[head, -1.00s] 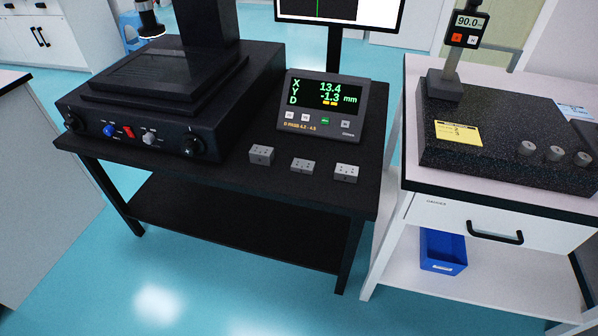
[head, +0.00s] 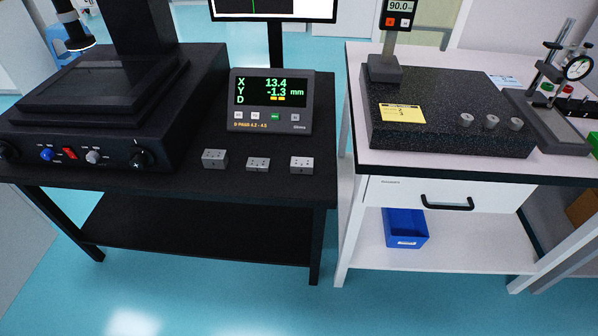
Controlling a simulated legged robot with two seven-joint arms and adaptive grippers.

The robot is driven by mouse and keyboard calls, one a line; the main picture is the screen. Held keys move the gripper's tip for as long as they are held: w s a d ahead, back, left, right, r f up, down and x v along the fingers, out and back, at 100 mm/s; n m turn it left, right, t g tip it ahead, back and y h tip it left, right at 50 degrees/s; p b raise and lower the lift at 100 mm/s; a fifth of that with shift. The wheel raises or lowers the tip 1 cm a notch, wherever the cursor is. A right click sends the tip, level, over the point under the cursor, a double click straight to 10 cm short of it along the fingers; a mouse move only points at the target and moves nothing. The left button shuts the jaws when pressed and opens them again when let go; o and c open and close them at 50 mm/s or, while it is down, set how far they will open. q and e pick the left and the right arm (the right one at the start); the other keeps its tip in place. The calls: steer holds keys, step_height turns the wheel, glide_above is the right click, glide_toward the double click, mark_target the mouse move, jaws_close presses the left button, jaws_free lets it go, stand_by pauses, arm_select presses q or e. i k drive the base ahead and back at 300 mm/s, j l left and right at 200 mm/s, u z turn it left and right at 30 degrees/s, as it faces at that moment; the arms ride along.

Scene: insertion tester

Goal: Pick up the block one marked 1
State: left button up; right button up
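Three small grey metal blocks stand in a row on the front part of the black table (head: 260,190). They are the left block (head: 214,159), the middle block (head: 258,164) and the right block (head: 301,165). Each has small dark dots on top. Any number marks are too small to read, so I cannot tell which is block one. Neither of my grippers is in view.
A black measuring machine (head: 100,110) stands left of the blocks and a display box (head: 270,101) behind them. On the right, a white table (head: 400,165) bears a dark granite plate (head: 480,142) with several small cylinders. A blue bin (head: 405,228) sits below.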

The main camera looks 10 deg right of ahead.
mark_target(257, 164)
steer(key=i+l+z, duration=0.35)
steer(key=i+l, duration=0.7)
steer(key=l, duration=0.15)
